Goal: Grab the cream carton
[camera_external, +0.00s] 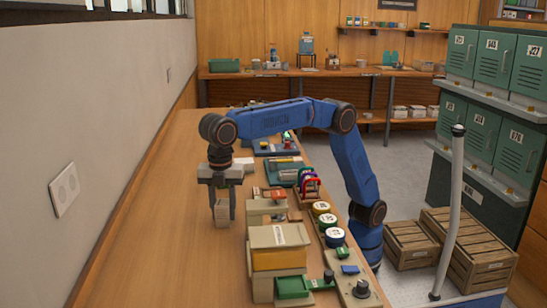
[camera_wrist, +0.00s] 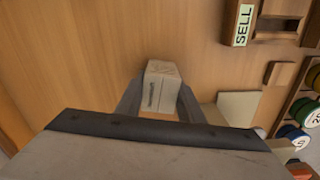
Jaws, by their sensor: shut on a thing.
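The cream carton (camera_external: 222,213) is a small pale box with dark print on its side, seen clearly in the wrist view (camera_wrist: 160,88). My gripper (camera_external: 222,200) points down over the wooden counter, with one finger on each side of the carton. In the wrist view my gripper (camera_wrist: 160,100) is shut on the carton, which sits between the fingertips. The carton is upright or nearly so. I cannot tell whether its bottom touches the counter.
A "SELL" sign (camera_wrist: 243,25) shows in the wrist view. The counter (camera_external: 150,240) left of my gripper is clear up to the wall.

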